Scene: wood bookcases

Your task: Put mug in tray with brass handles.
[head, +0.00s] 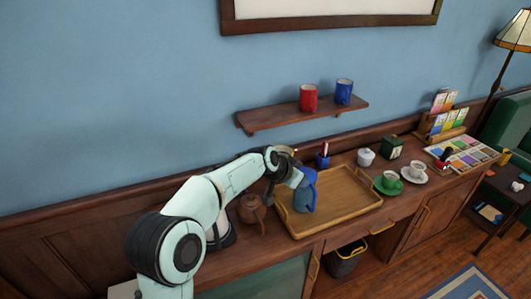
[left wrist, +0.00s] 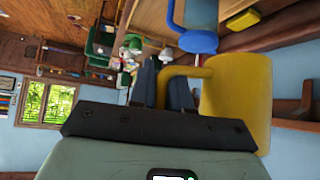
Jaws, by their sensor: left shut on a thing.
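The wooden tray with brass handles (head: 345,205) lies on the sideboard. A blue vessel with a handle (head: 303,197) shows at its left end; it also shows in the left wrist view (left wrist: 197,38). My left gripper (head: 279,172) is at the tray's back left, beside the blue vessel. In the left wrist view my left gripper (left wrist: 166,88) is shut on the handle of a yellow mug (left wrist: 240,100). In the head view the yellow mug is mostly hidden behind my arm. My right gripper is not in view.
A brown teapot (head: 251,210) stands left of the tray. A blue pen cup (head: 322,160), white pot (head: 365,157) and green cup (head: 389,181) stand behind and right of it. Red (head: 308,98) and blue (head: 344,92) mugs sit on the wall shelf. The tray's middle and right are clear.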

